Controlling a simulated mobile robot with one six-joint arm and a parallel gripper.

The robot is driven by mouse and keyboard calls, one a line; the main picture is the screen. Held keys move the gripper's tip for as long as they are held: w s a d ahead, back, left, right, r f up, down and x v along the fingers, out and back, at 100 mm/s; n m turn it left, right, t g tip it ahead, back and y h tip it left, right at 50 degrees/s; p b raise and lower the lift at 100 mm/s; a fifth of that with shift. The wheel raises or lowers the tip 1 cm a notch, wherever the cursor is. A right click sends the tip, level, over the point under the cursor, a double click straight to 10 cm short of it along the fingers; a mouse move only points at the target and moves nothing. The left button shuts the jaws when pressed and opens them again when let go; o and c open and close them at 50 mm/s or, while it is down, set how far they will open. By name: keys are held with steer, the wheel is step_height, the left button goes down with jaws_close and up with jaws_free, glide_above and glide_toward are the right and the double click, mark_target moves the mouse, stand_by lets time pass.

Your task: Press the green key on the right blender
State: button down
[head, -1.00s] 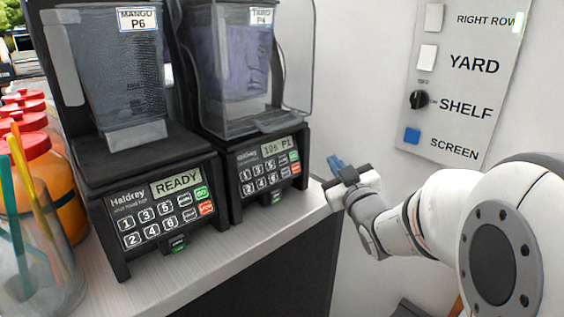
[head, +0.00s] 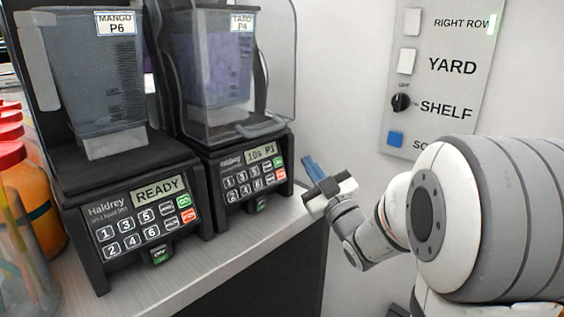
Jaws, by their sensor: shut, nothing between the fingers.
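The right blender (head: 248,175) stands on the counter with a jar labelled TARO P4. Its display (head: 262,152) reads 10s P1. The green key (head: 278,161) is at the upper right of its keypad, above a red key (head: 279,174). My gripper (head: 313,168) is shut and empty, with blue fingertips pointing up and left. In the picture it is just right of the right blender's base, apart from the green key. How far it is in depth from the panel is hard to tell.
The left blender (head: 140,215), labelled MANGO P6, shows READY. Red-lidded orange jars (head: 35,205) and a clear container stand at far left. A wall panel (head: 440,75) with switches and a knob is behind my arm. The counter (head: 262,235) is clear along its front edge.

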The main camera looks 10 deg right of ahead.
mark_target(278, 154)
steer(key=w+a+f+b, duration=0.1)
steer(key=w+a+f, duration=0.1)
steer(key=w, duration=0.3)
steer(key=shift+w+a, duration=0.15)
steer(key=shift+a, duration=0.75)
steer(key=shift+f, duration=0.1)
steer(key=shift+w+a+f+b, duration=0.15)
steer(key=shift+f+b, duration=0.05)
steer(key=shift+b, duration=0.65)
stand_by(0.6)
steer(key=shift+w+r, duration=0.1)
steer(key=shift+w+a+b, duration=0.25)
steer(key=shift+a+b, duration=0.05)
steer(key=shift+b, duration=0.25)
stand_by(0.6)
steer(key=shift+s+d, duration=0.1)
steer(key=shift+s+d+r+b, duration=0.1)
steer(key=shift+s+d+b, duration=0.25)
steer(key=shift+s, duration=0.15)
stand_by(0.4)
